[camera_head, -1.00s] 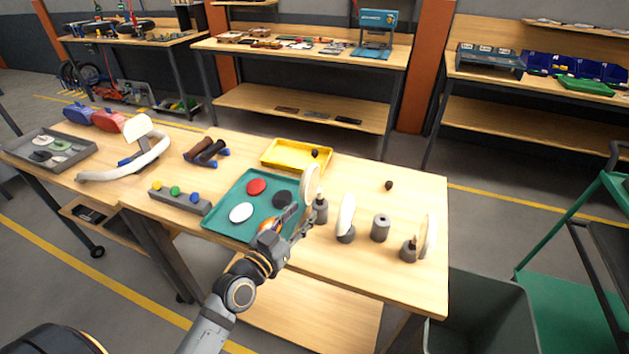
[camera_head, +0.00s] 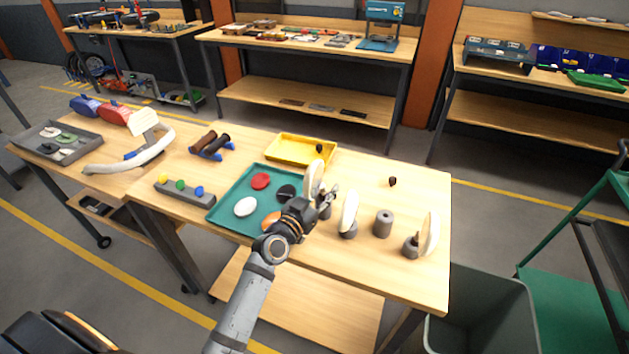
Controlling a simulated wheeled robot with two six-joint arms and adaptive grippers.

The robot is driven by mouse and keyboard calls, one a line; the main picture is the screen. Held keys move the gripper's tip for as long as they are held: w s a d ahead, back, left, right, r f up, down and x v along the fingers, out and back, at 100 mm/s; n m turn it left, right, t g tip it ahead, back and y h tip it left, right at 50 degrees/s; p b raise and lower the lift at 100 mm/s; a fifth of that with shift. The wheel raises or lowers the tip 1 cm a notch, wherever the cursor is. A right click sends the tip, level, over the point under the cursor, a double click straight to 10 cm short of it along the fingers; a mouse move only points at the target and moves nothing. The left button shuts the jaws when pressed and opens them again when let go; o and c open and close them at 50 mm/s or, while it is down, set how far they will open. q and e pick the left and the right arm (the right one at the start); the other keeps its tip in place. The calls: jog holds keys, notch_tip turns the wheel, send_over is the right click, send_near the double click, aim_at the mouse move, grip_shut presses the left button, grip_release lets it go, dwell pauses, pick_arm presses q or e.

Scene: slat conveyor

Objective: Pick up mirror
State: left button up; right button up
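Three pale oval mirrors stand on small grey bases along the right half of the table. The left one (camera_head: 313,178) is beside my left gripper (camera_head: 331,192), the middle one (camera_head: 348,211) is just right of the gripper, and the right one (camera_head: 430,235) is near the table's right end. My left gripper is at the left mirror's lower right, over its base, which is mostly hidden. The fingers are small and overlap the mirror's stand, so I cannot tell whether they are open, shut or touching it. My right gripper is not in view.
A teal tray (camera_head: 225,217) with coloured discs lies under my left forearm. A bare grey cylinder (camera_head: 382,223) stands between the middle and right mirrors. A yellow tray (camera_head: 290,148) is behind. A grey bin (camera_head: 490,310) is off the front right. The table's back right is mostly clear.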

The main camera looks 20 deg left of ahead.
pick_arm(q)
jog(key=c, duration=0.7)
grip_shut()
jog(key=shift+w, duration=0.1)
notch_tip(320, 180, up, 9)
jog(key=shift+r+p, duration=0.1)
jog(key=shift+p, duration=1.05)
jog(key=shift+r, duration=0.4)
